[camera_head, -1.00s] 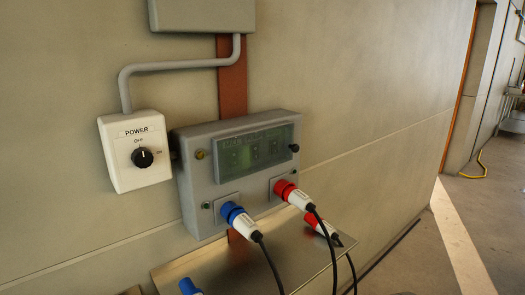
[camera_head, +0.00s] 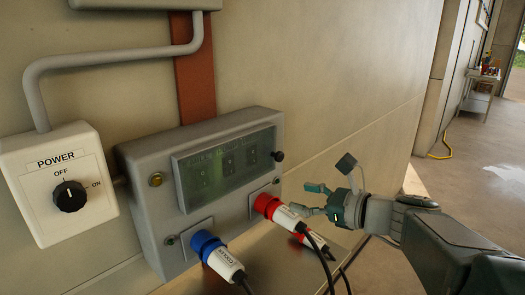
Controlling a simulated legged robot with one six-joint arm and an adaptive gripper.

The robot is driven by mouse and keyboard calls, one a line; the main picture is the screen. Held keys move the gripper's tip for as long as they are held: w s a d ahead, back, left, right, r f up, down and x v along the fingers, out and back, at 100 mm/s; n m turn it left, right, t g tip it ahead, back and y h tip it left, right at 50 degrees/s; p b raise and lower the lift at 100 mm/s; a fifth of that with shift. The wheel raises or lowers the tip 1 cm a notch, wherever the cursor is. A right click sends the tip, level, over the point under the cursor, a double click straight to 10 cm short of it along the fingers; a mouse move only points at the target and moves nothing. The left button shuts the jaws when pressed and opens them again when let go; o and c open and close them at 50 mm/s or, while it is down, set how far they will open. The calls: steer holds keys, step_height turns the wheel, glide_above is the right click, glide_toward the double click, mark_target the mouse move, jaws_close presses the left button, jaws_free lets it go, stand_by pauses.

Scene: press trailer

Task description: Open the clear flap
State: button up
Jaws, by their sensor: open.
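The clear flap (camera_head: 226,165) is a see-through greenish cover on the front of the grey socket box (camera_head: 150,225). It lies flat over the dark switches behind it and looks closed. A small black knob (camera_head: 278,156) sits at its right edge. My gripper (camera_head: 322,187) comes in from the right with its fingers open and empty. It is to the right of the box and slightly lower than the knob, apart from the flap in the picture.
A blue plug (camera_head: 208,247) and a red plug (camera_head: 268,206) sit in the sockets below the flap, with black cables hanging down. Another red plug (camera_head: 305,238) lies on the metal shelf (camera_head: 262,262). A white POWER switch box (camera_head: 60,185) is at left, its dial towards OFF.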

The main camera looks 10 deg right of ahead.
mark_target(282, 159)
steer(key=w+d+r+m+t, duration=0.3)
steer(key=w+d+m, duration=0.1)
steer(key=x, duration=1)
steer(key=shift+w+a+f, duration=0.1)
steer(key=shift+w+f, duration=0.2)
steer(key=shift+f, duration=0.1)
jaws_close()
